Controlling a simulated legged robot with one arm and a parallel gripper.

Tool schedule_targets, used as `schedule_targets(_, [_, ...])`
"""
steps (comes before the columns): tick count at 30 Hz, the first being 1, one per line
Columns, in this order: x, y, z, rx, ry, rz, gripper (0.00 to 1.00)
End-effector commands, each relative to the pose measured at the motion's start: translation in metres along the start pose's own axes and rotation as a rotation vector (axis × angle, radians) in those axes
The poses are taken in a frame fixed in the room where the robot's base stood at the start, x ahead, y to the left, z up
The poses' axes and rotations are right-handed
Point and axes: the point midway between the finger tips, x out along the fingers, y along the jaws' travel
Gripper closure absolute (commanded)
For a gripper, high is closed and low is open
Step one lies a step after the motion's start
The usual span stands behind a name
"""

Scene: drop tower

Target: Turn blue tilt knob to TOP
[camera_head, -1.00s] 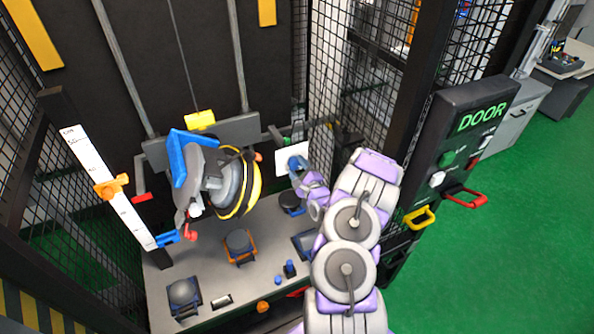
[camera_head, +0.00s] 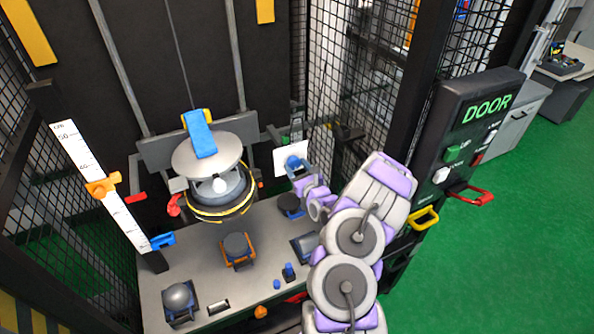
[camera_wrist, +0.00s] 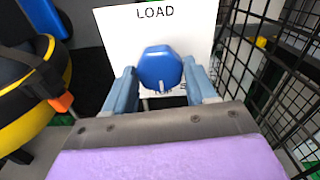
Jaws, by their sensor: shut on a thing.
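The blue tilt knob (camera_wrist: 158,68) sits on a white plate (camera_wrist: 112,30) with the word LOAD at its top, seen in the wrist view. A small pale mark shows at the knob's lower edge. My gripper (camera_wrist: 160,84) is shut on the knob, with a light blue finger on each side. In the head view the knob (camera_head: 293,161) is small and my gripper (camera_head: 300,172) reaches it from the lower right. The tilting carriage head (camera_head: 212,152), a grey disc with a blue strap on top, stands roughly level over a black and yellow ring (camera_head: 222,216).
Wire mesh (camera_head: 335,90) stands close to the right of the knob. The DOOR panel (camera_head: 455,150) has a red handle (camera_head: 470,193) and a yellow handle (camera_head: 421,218) near my arm. A grey bench (camera_head: 195,250) with several fixtures lies below.

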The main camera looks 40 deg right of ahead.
Motion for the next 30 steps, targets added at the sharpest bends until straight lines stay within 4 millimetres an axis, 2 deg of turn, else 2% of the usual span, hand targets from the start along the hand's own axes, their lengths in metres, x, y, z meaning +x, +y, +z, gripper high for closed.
schedule_targets(9, [-0.0004, 0.0000, -0.0025, 0.094, 0.005, -0.001, 0.74])
schedule_targets(23, [-0.0002, 0.0003, -0.0015, 0.104, 0.004, 0.000, 0.74])
schedule_targets(24, [-0.0002, 0.0003, -0.0015, 0.104, 0.003, 0.000, 0.41])
schedule_targets(30, [-0.0006, 0.0000, -0.0003, 0.103, 0.001, 0.000, 0.22])
